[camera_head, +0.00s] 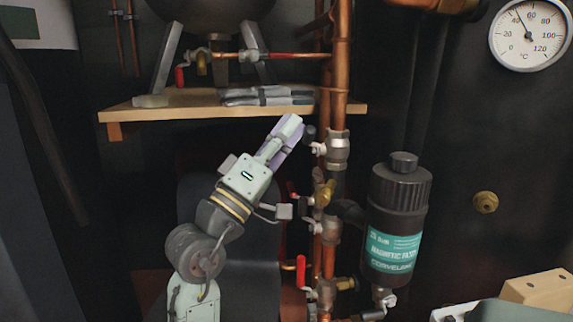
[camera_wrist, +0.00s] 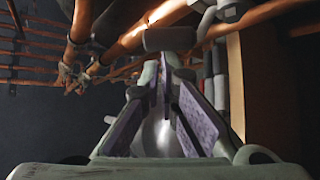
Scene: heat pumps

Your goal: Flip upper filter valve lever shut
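The upper filter valve (camera_head: 337,150) is a grey metal body on the vertical copper pipe, above and left of the black magnetic filter (camera_head: 398,225). A small pale handle (camera_head: 318,148) sticks out on its left. My gripper (camera_head: 292,130) is just left of this valve, pointing up and right. A dark knob-like end (camera_head: 310,132) shows right beside its tip; I cannot tell whether they touch. In the wrist view my gripper (camera_wrist: 168,90) has its purple pads apart, with nothing clearly held. A dark grey block (camera_wrist: 170,38) lies just beyond the tips; which part it is stays unclear.
A wooden shelf (camera_head: 180,105) with grey gloves (camera_head: 265,95) is above my gripper. Lower on the pipes are a brass valve (camera_head: 325,193) and a red lever (camera_head: 301,270). A red-handled valve (camera_head: 181,76) sits above the shelf. A gauge (camera_head: 530,35) is at upper right.

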